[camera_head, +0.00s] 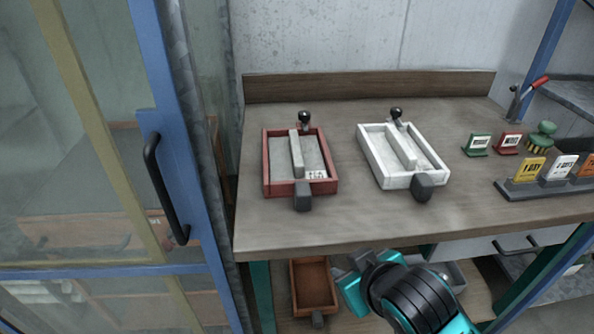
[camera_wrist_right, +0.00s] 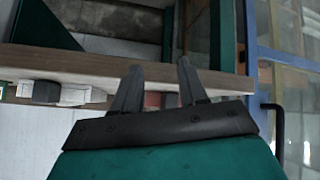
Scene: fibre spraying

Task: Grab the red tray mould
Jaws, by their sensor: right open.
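The red tray mould (camera_head: 266,172) lies on the wooden workbench, left of centre in the head view. It has a pale inside with a raised bar, a black knob at the back and a dark grip block at the front. In the right wrist view a small red part of it (camera_wrist_right: 153,100) shows between my fingers, beyond the bench edge. My right gripper (camera_head: 346,270) is in front of and below the bench's front edge, apart from the mould. In the wrist view its fingers (camera_wrist_right: 158,80) are spread and empty. My left gripper is not in view.
A white tray mould (camera_head: 374,164) lies right of the red one. Small signs (camera_head: 530,168) and a red-handled lever (camera_head: 540,82) stand at the bench's right end. A brown tray (camera_head: 312,286) sits below the bench. A blue-framed door (camera_head: 165,90) borders the left.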

